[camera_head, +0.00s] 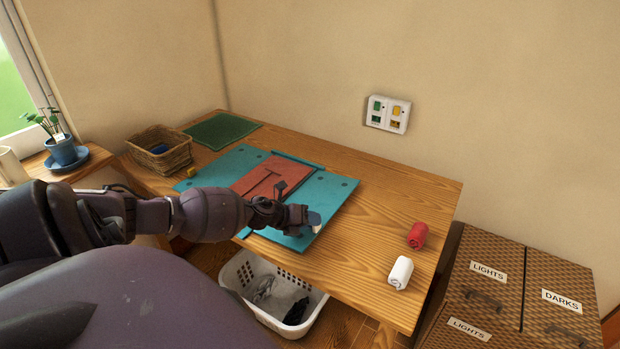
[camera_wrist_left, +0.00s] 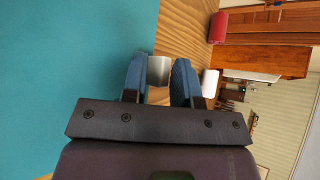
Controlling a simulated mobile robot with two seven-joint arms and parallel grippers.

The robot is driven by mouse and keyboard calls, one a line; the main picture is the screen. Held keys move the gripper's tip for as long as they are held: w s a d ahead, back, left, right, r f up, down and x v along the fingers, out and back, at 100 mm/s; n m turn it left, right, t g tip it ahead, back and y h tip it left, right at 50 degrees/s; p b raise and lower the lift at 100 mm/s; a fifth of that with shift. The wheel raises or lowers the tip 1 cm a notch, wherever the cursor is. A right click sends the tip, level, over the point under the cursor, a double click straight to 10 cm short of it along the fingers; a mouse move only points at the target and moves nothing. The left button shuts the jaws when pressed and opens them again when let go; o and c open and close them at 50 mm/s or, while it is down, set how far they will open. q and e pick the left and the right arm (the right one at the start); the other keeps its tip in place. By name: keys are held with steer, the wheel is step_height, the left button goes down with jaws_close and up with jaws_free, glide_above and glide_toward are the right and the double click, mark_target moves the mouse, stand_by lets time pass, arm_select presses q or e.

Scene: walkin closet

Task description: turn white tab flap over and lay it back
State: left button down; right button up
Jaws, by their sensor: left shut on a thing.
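A teal board (camera_head: 335,190) lies on the wooden table, with a red panel (camera_head: 262,172) on its middle. My left gripper (camera_head: 308,217) is at the board's near right edge, shut on a small white tab flap (camera_head: 316,229). In the left wrist view, the pale flap (camera_wrist_left: 159,66) sits between the two blue fingers of the left gripper (camera_wrist_left: 160,82), beside the teal board (camera_wrist_left: 60,60). The forearm and gripper hide part of the board's near side. My right gripper is in neither view.
A red roll (camera_head: 417,235) and a white roll (camera_head: 400,272) are on the table's right end. A wicker basket (camera_head: 160,150) and green mat (camera_head: 222,131) are at the back left. A white laundry basket (camera_head: 240,283) stands below the front edge.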

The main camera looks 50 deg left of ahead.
arm_select(q)
steer(key=c, duration=1.1)
jaws_free()
steer(key=shift+v, duration=5.3)
